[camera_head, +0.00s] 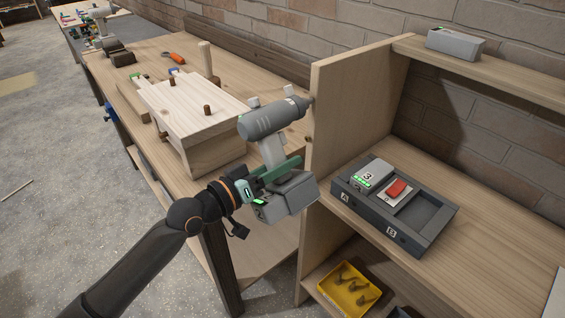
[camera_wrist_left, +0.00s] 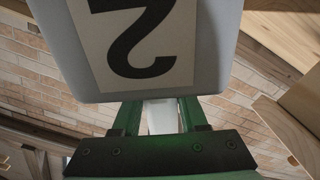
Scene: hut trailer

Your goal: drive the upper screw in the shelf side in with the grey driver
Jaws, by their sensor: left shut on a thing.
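The grey driver (camera_head: 270,120) is held upright by its handle, its nose pointing right at the front edge of the wooden shelf side (camera_head: 345,95). Its tip is at or very close to the shelf side; I cannot tell whether it touches. The upper screw cannot be made out there. A small dark spot (camera_head: 308,139), perhaps the lower screw, shows below the tip. My left gripper (camera_head: 275,172), with green fingers, is shut on the driver's handle, above its battery. In the left wrist view the battery (camera_wrist_left: 215,45) with its "2" label fills the top. My right gripper is out of view.
A charger tray (camera_head: 420,243) with a grey battery (camera_head: 371,176) and a red button (camera_head: 396,188) sits on the shelf board. A yellow bin (camera_head: 348,292) stands below. A wooden block with pegs (camera_head: 190,110) lies on the bench left of the driver. A grey box (camera_head: 456,43) sits on the top shelf.

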